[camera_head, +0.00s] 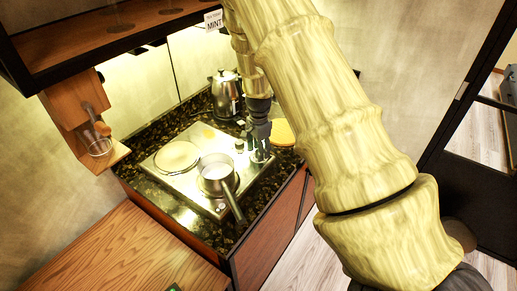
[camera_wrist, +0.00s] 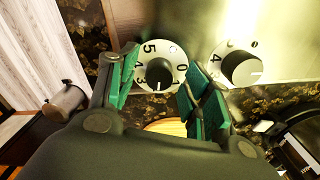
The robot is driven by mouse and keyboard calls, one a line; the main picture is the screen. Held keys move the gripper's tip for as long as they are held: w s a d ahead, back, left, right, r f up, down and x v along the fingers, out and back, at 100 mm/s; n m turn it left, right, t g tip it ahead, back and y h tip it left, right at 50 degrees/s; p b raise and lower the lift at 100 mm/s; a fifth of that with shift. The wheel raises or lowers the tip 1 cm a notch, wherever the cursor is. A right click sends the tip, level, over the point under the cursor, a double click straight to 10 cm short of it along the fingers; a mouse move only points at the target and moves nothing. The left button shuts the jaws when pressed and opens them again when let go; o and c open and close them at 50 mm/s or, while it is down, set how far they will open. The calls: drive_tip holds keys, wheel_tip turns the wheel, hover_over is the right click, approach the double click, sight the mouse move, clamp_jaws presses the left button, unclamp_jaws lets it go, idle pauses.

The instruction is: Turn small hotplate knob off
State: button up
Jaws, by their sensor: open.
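The steel hotplate (camera_head: 170,186) lies on the dark stone counter; a lidded or flat round plate and a saucepan sit on it. In the wrist view one black knob (camera_wrist: 161,73) on a white numbered dial lies between the two green fingers of my gripper (camera_wrist: 162,72). The fingers are open on either side of it; contact cannot be told. A second black knob (camera_wrist: 241,68) with a numbered dial is to the right, outside the fingers. Which knob belongs to the small plate is not shown. In the head view my gripper (camera_head: 260,148) is at the hotplate's right edge.
The saucepan (camera_head: 215,170) has its handle pointing toward the front. A steel kettle (camera_head: 226,96) stands behind on the counter. A yellow round thing (camera_head: 283,132) lies right of my gripper. A wooden shelf unit (camera_head: 80,115) holds a glass at the left.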

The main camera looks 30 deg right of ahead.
drive_tip(key=c, duration=1)
drive_tip(key=shift+n, duration=0.4)
drive_tip(key=n+b, duration=0.1)
drive_tip(key=n, duration=0.3)
drive_tip(key=shift+n+b, duration=0.3)
drive_tip(key=n, duration=0.4)
drive_tip(key=shift+b, duration=0.4)
drive_tip(key=n, duration=0.6)
drive_tip(key=shift+d+b, duration=0.1)
drive_tip(key=shift+b, duration=0.2)
drive_tip(key=shift+n, duration=2.2)
drive_tip(key=shift+d, duration=0.1)
